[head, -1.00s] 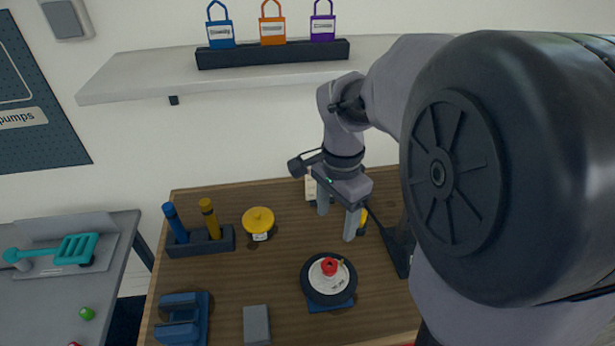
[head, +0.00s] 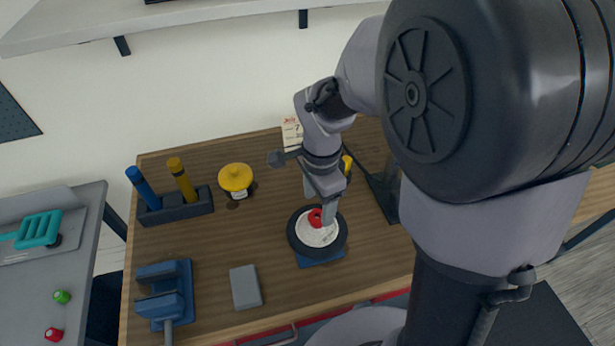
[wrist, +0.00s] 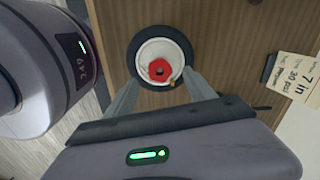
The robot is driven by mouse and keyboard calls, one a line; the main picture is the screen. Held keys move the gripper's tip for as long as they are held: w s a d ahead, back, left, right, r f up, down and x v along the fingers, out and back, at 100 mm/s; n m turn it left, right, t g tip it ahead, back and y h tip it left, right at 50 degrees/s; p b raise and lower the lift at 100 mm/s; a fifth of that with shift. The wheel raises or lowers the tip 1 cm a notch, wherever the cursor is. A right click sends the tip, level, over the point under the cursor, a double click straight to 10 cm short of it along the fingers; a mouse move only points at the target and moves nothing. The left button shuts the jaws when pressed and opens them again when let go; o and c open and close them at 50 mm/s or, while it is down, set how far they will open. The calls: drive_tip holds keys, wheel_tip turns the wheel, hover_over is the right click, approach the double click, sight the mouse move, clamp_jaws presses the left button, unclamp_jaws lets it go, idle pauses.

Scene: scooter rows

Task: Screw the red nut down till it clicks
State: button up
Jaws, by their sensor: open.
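The red nut (head: 315,217) sits at the centre of a small wheel (head: 292,236) with a black tyre and a white hub. The wheel lies flat on a blue base (head: 322,260) on the wooden bench. In the wrist view the red nut (wrist: 159,70) shows a dark hole in its middle. My gripper (head: 318,207) is open over the wheel, pointing down. In the wrist view its two fingers (wrist: 160,88) are spread to the left and right of the wheel's near side, with the nut between and a little beyond them. I cannot tell their height above the nut.
A blue vise (head: 165,292) and a grey block (head: 245,287) stand at the bench's front left. A holder (head: 176,207) with blue and yellow handles and a yellow-topped pot (head: 235,178) stand behind. A card (wrist: 297,76) reading "7 in 30 psi" stands at the back.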

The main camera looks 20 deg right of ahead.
sight(318, 217)
wheel_tip(318, 217, down, 4)
drive_tip(key=shift+r+b, duration=0.25)
drive_tip(key=shift+b, duration=0.1)
